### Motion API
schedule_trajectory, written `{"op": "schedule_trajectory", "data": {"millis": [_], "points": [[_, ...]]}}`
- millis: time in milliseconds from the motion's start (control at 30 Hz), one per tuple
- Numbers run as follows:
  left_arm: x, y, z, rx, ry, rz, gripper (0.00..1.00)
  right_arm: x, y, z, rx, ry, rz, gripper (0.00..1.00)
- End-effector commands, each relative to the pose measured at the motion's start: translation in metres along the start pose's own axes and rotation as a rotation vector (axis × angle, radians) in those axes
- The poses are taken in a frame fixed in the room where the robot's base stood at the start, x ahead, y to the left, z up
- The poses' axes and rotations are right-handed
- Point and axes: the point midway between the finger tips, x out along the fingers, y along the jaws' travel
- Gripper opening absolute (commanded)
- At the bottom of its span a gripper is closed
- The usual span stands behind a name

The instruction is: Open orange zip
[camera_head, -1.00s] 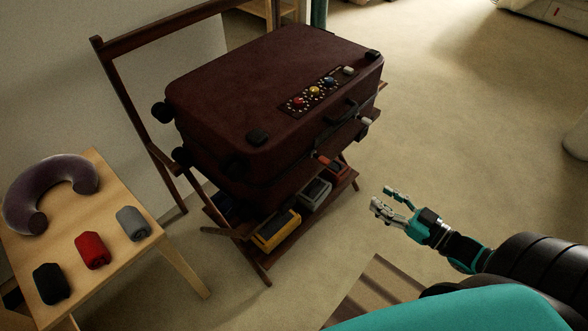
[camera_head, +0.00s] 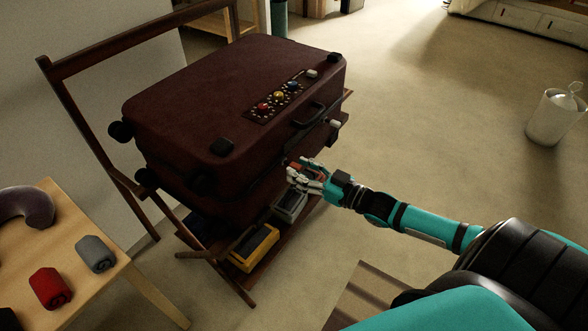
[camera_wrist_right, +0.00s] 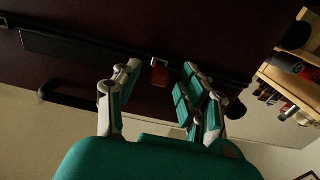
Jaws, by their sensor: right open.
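The closed dark maroon suitcase (camera_head: 235,95) lies flat on a wooden stand. The small orange zip pull (camera_wrist_right: 159,74) shows on its side in the right wrist view, between my spread fingertips. In the head view the fingers largely cover that spot. My right gripper (camera_head: 304,173) is open at the suitcase's front side, with nothing held. I cannot tell whether a finger touches the pull. A white pull (camera_head: 335,124) sits farther right along the side. My left gripper is not in view.
A black handle (camera_head: 310,114) sticks out of the suitcase side. Below are a yellow box (camera_head: 253,246) and a grey box (camera_head: 290,205) on the stand's shelf. A small table (camera_head: 105,270) with rolled cloths stands at left. Floor at right is mostly clear.

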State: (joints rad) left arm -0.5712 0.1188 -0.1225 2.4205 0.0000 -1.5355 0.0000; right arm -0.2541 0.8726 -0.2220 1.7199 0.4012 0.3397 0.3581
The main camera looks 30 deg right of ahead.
Motion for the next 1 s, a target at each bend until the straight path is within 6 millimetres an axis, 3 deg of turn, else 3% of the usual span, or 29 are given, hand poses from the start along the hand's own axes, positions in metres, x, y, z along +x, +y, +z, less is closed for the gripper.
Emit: {"op": "schedule_trajectory", "data": {"millis": [200, 567, 867, 1000], "points": [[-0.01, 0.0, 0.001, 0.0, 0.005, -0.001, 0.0, 0.021, 0.0, 0.001, 0.0, 0.001, 0.001, 0.42], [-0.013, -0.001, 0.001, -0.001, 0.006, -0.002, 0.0, 0.025, 0.0, 0.001, 0.0, -0.001, 0.0, 0.42], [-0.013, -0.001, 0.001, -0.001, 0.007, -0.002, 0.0, 0.025, 0.0, 0.001, 0.0, -0.001, 0.0, 0.03], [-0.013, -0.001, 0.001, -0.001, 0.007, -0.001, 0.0, 0.024, 0.0, 0.001, 0.0, -0.001, 0.0, 0.0]]}}
